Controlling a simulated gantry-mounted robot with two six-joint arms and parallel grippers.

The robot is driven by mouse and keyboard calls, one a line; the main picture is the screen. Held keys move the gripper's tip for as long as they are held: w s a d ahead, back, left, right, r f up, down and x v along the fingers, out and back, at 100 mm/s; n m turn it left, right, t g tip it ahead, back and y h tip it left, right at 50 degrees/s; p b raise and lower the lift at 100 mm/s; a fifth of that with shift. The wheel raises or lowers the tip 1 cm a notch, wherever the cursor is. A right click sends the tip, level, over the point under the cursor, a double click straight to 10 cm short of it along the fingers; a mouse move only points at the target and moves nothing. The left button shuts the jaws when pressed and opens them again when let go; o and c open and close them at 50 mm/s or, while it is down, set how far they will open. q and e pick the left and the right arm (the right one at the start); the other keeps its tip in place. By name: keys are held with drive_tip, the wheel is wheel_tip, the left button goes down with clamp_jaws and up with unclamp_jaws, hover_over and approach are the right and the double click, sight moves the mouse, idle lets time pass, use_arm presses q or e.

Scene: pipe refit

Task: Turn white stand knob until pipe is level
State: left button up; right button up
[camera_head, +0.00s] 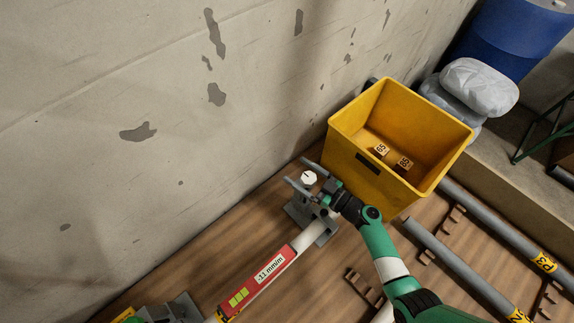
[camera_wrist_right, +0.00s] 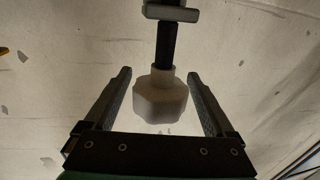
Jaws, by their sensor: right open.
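The white knob (camera_head: 309,177) tops the grey stand (camera_head: 300,212) near the wall. My right gripper (camera_head: 298,172) is open, with its fingers on either side of the knob. In the right wrist view the knob (camera_wrist_right: 160,97) sits between the two fingers, with visible gaps on both sides. The white pipe (camera_head: 306,238) runs from this stand down to the lower left. A red level gauge (camera_head: 258,281) lies along it and reads -11 mm/m, with yellow-green squares beside the reading. My left gripper is not seen.
A yellow bin (camera_head: 362,168) with two small labelled blocks stands just behind my right gripper. Grey pipes (camera_head: 460,268) lie on racks at right. Grey sacks (camera_head: 478,88) and a blue barrel (camera_head: 510,35) are at the back right. The wall is close on the left.

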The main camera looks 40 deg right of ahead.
drive_tip(key=shift+w, duration=0.15)
drive_tip(key=shift+c, duration=0.5)
drive_tip(key=c, duration=1.3)
drive_tip(key=shift+o, duration=0.2)
drive_tip(key=shift+f, duration=0.1)
